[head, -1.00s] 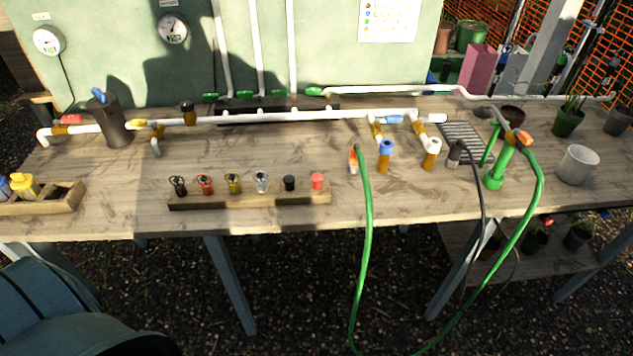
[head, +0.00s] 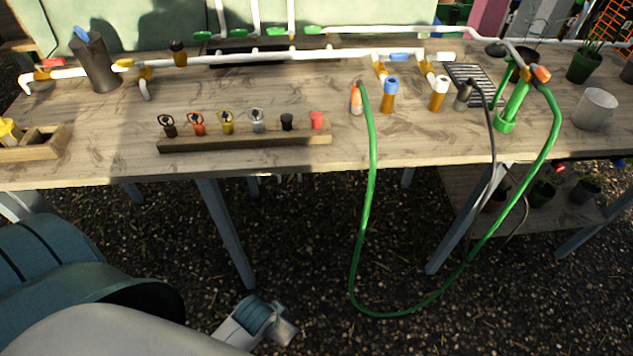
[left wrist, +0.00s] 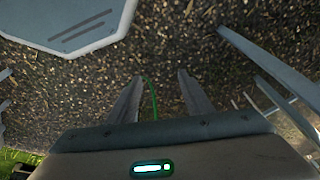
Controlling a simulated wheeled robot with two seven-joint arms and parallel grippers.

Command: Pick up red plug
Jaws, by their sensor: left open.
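The red plug (head: 316,120) stands upright at the right end of a long wooden rack (head: 245,142) on the table, just right of a black plug (head: 287,121). My left gripper (head: 277,325) is low in front of the table, well below and nearer than the rack. In the left wrist view my left gripper (left wrist: 155,82) has its two fingers apart, with nothing between them but gravel and a stretch of green hose further off. The red plug does not show in the left wrist view. My right gripper is in neither view.
Several valve-handled fittings (head: 197,124) share the rack, left of the plugs. A green hose (head: 370,190) hangs over the table's front edge, right of the rack. White pipework (head: 300,55) runs behind. Bare tabletop lies between rack and pipe.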

